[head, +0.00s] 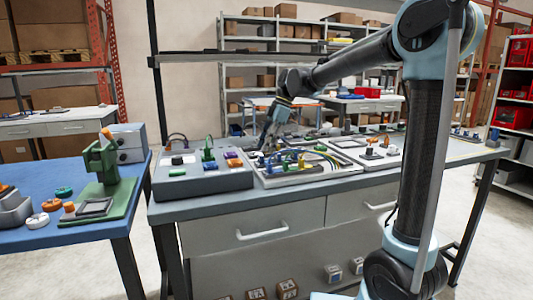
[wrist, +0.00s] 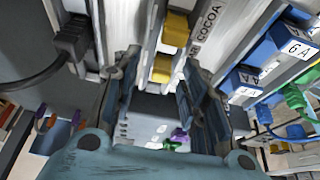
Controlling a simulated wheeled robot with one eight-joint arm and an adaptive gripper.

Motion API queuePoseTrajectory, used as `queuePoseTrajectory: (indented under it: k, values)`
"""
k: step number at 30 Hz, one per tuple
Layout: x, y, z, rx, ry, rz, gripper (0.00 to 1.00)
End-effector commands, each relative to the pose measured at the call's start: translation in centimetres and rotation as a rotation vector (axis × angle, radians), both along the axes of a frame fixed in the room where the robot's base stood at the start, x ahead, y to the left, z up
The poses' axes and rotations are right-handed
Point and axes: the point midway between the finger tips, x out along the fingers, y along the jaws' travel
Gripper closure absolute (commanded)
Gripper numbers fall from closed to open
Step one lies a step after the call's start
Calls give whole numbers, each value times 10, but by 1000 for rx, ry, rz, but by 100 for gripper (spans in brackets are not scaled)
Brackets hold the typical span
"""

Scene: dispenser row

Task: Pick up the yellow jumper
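In the wrist view two yellow pieces show in line on a light strip marked COCOA: a nearer one (wrist: 161,68) between my fingertips and a farther one (wrist: 176,28) beyond them. I cannot tell for sure which is the yellow jumper, or whether they belong to one part. My gripper (wrist: 160,75) is open, with a finger on each side of the nearer yellow piece and a gap visible beside it. In the head view my gripper (head: 268,140) is low over the back left of a light board (head: 310,178) with blue, yellow and green parts; its fingers are small there.
A grey box (head: 200,183) with coloured parts stands left of the board, and another light board (head: 368,155) stands right. In the wrist view a black plug (wrist: 72,38) is at left and blue blocks marked A (wrist: 292,45) are at right.

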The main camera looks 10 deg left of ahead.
Motion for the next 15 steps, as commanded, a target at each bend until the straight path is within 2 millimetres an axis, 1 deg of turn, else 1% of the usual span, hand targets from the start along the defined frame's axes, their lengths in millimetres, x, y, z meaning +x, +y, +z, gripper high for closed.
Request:
queuePoseTrajectory:
  k: [2,6,9,15]
  values:
    - [0,0,0,0,0,0,60]
    - [0,-1,0,0,0,0,80]
    - [1,-1,0,0,1,-2,92]
    - [1,-1,0,0,0,-1,93]
